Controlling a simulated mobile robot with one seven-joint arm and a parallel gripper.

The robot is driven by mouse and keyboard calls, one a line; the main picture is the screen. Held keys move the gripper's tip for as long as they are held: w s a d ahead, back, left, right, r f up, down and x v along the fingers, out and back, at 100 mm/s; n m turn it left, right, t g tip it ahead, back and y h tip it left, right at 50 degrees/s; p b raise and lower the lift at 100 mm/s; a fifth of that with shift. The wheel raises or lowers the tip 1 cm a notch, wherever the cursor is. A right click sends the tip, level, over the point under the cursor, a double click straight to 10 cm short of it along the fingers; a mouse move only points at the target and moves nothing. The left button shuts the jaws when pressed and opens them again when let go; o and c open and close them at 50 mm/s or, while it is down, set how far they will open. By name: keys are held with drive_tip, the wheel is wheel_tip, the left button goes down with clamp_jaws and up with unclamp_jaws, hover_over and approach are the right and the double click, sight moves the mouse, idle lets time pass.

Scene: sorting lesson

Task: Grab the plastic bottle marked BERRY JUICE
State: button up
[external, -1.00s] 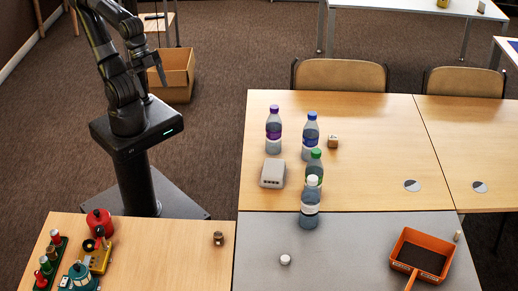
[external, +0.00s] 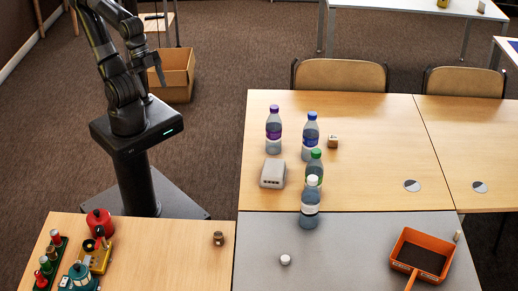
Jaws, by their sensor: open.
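Several plastic bottles stand upright on the tables right of me in the external view. One has a purple cap and label (external: 273,131), one a blue cap and label (external: 310,137). A green-capped bottle (external: 314,167) stands nearer, partly hidden behind a white-capped bottle (external: 310,203). The label lettering is too small to read, so I cannot tell which is marked BERRY JUICE. My gripper (external: 158,78) is raised at the upper left, open and empty, well away from all the bottles.
A white box (external: 272,174) sits beside the bottles, and a small wooden cube (external: 333,142) lies right of the blue-capped one. An orange dustpan (external: 422,255) is at the front right. Toys crowd the left table, with a red kettle (external: 99,222). The wooden table's right part is mostly clear.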

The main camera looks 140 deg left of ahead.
drive_tip(key=w+a+r+m+g, duration=0.1)
drive_tip(key=w+a+r, duration=0.1)
drive_tip(key=w+a, duration=0.45)
drive_tip(key=m+g, duration=0.4)
drive_tip(key=g, duration=0.1)
hover_over(275, 106)
drive_tip(key=f, duration=1.1)
drive_tip(key=shift+s+f, duration=0.2)
drive_tip(key=shift+s, duration=0.05)
drive_tip(key=shift+a+f, duration=0.2)
drive_tip(key=shift+f, duration=0.1)
wheel_tip(275, 106, down, 5)
drive_tip(key=shift+r, duration=0.15)
drive_tip(key=shift+w+d+f, duration=0.1)
drive_tip(key=shift+w+f, duration=0.05)
drive_tip(key=shift+f, duration=1.35)
drive_tip(key=shift+w+d+f, duration=0.1)
drive_tip(key=shift+f, duration=1.35)
